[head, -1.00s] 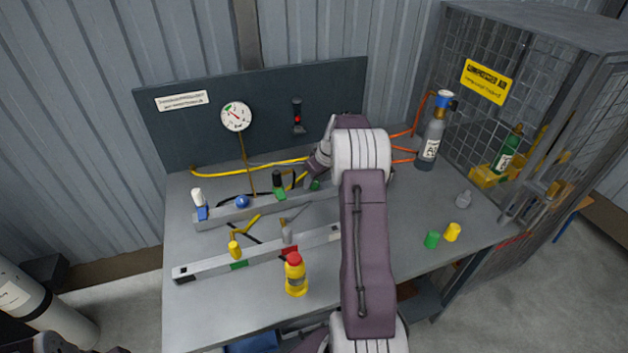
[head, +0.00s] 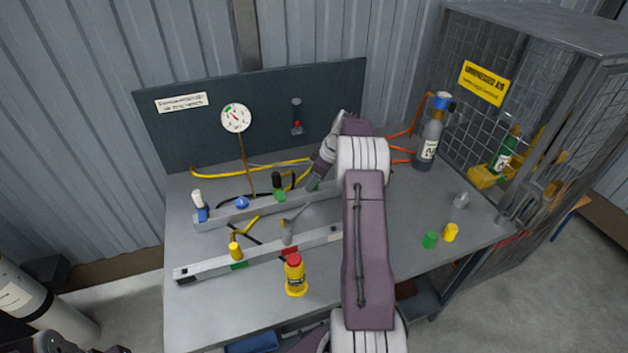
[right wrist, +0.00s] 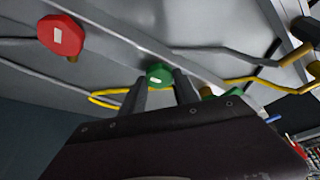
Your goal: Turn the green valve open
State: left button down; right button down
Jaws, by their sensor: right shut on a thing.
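The green valve is a small round knob (right wrist: 159,75) with a white mark. It shows between the fingertips of my right gripper (right wrist: 161,86) in the right wrist view. My right gripper (head: 313,184) is shut on this knob, at the right part of the rear metal rail (head: 240,212) on the bench. In the head view the knob is mostly hidden by the gripper and arm. A red knob (right wrist: 61,35) is at the upper left of the wrist view, apart from the gripper. My left gripper cannot be made out.
A black-topped green fitting (head: 278,188) stands close left of my right gripper. A gauge (head: 236,118) is on the back panel. A yellow bottle (head: 295,277) stands in front. Green (head: 430,239) and yellow (head: 451,232) caps and a grey cylinder (head: 429,143) are to the right.

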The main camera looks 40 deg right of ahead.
jog(key=c, duration=1.2)
grip_release()
jog(key=v, duration=0.9)
jog(key=shift+d, duration=0.1)
jog(key=shift+s, duration=0.1)
